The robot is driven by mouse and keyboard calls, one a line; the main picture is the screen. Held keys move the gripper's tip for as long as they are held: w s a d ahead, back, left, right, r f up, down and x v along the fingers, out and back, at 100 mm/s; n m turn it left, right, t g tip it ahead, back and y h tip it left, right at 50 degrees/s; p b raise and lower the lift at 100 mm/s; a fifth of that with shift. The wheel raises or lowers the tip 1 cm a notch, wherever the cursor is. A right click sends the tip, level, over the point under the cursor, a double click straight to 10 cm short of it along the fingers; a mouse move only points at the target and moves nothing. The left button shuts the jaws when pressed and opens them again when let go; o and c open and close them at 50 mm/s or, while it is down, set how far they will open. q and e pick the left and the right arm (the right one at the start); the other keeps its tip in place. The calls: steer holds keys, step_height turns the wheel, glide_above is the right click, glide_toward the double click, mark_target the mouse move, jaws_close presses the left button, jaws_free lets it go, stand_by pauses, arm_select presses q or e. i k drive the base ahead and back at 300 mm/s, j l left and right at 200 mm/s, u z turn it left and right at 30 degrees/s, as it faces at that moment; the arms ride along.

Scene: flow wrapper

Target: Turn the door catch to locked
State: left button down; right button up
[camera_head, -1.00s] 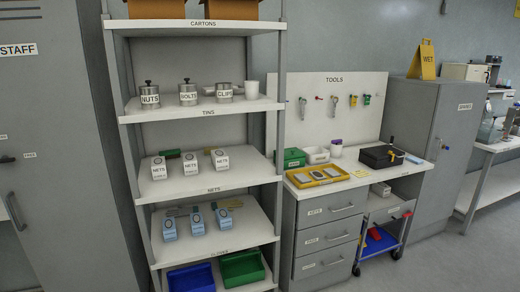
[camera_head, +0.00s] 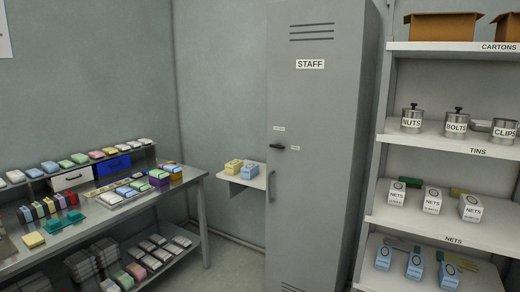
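A tall grey locker labelled STAFF (camera_head: 320,130) stands in the middle of the head view. Its door catch (camera_head: 279,147) is a small dark lever on the left side of the door, lying about level. Small labels sit above the catch and to its right, too small to read. A grey pull handle (camera_head: 270,186) is below the catch. The door looks shut. Neither of my grippers is in view.
A workbench (camera_head: 195,180) with soap-like bars and boxes runs along the left. A shelf unit (camera_head: 430,137) with tins and cartons stands on the right. Some floor is clear before the locker.

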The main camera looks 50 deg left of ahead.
mark_target(278, 145)
steer(key=u, duration=1.35)
